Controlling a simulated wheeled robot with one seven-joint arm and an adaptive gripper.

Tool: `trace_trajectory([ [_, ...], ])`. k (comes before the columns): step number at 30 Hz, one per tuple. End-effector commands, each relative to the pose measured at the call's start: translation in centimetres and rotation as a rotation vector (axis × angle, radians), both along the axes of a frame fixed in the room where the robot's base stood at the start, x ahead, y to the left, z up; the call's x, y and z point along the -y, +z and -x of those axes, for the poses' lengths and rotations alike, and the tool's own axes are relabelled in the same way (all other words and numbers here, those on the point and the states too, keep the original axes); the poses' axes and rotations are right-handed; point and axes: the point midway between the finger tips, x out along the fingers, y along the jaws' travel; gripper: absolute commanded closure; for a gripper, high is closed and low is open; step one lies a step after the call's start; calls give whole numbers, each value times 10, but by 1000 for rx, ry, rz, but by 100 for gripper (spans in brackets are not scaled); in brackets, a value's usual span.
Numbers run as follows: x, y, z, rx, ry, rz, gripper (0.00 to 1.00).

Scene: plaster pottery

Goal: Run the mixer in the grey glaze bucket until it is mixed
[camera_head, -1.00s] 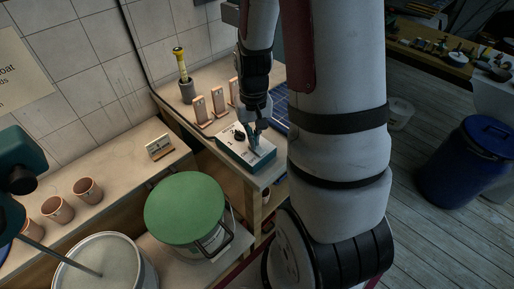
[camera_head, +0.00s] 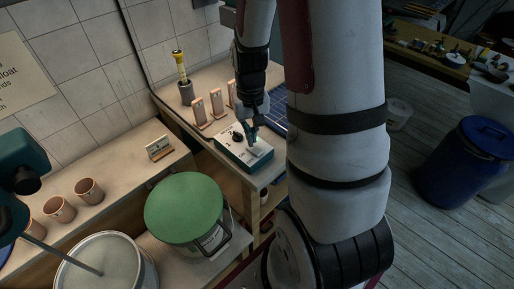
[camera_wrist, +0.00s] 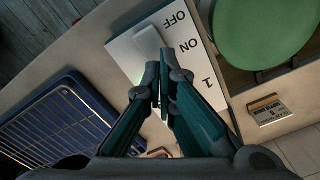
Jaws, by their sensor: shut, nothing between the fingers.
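The grey glaze bucket (camera_head: 72,278) stands at the lower left, holding pale grey glaze. The mixer's teal head (camera_head: 22,165) is at the left edge, and its thin shaft (camera_head: 62,256) slants down into the glaze. Contact cannot be told.
A green-lidded bucket (camera_head: 184,205) stands between the glaze bucket and the control box. Terracotta cups (camera_head: 60,208) and a small card (camera_head: 159,147) are on the left ledge. Upright tiles (camera_head: 197,111) and a blue rack (camera_wrist: 62,122) are near the box. A blue barrel (camera_head: 465,165) stands right.

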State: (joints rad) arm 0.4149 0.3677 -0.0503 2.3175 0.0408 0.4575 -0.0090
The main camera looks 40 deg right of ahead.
Motion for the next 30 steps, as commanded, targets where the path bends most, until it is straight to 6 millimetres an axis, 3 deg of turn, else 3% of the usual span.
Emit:
trace_trajectory([
  [18, 0, 44, 1, 1, 0, 0, 100],
  [30, 0, 46, 0, 0, 0, 0, 100],
])
